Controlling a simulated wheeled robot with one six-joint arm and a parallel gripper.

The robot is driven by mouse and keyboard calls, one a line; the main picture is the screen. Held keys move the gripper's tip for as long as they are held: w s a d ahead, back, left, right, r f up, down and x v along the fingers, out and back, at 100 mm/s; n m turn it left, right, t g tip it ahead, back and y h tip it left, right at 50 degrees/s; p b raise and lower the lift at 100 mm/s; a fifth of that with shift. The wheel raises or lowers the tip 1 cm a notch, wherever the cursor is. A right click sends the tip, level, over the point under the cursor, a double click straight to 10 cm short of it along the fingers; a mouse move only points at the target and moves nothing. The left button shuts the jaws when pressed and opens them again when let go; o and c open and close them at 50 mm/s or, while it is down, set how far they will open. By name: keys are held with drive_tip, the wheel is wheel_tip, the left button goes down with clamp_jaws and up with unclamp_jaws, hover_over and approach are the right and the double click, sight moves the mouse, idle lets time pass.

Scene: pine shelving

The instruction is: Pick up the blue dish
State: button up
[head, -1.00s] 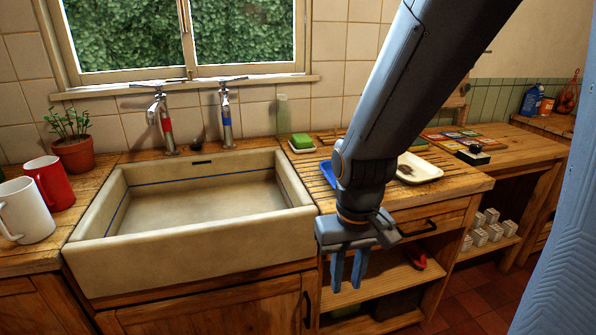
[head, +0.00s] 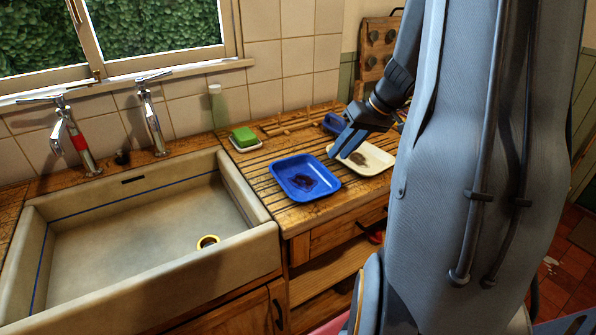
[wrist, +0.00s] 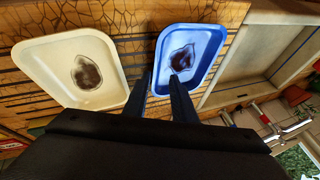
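The blue dish (head: 293,190), a shallow rectangular tray with a dark stain inside, lies on the slatted wooden drainboard right of the sink. It also shows in the wrist view (wrist: 205,62). My gripper (head: 340,156) is above the drainboard, near the dish's right end, with its fingers pointing down and left. In the wrist view my gripper (wrist: 160,75) has its two fingers apart with nothing held, and the dish's lower left corner shows between and beyond them. I cannot tell how high the tips are above it.
A cream dish (head: 376,160) with a dark stain lies close on the right. A green sponge (head: 243,137) on a small white dish stands at the back left. The sink (head: 140,218) is left of the drainboard, with a yellow ring inside. A blue object (head: 333,122) sits behind my gripper.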

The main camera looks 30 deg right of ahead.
drive_tip(key=x, duration=0.3)
drive_tip(key=shift+w+p, duration=0.1)
drive_tip(key=shift+p, duration=0.3)
drive_tip(key=shift+d+p+x, duration=0.2)
drive_tip(key=shift+p+x, duration=0.75)
drive_tip(key=shift+x, duration=1.45)
drive_tip(key=shift+f, duration=0.1)
drive_tip(key=shift+c, duration=0.3)
clamp_jaws()
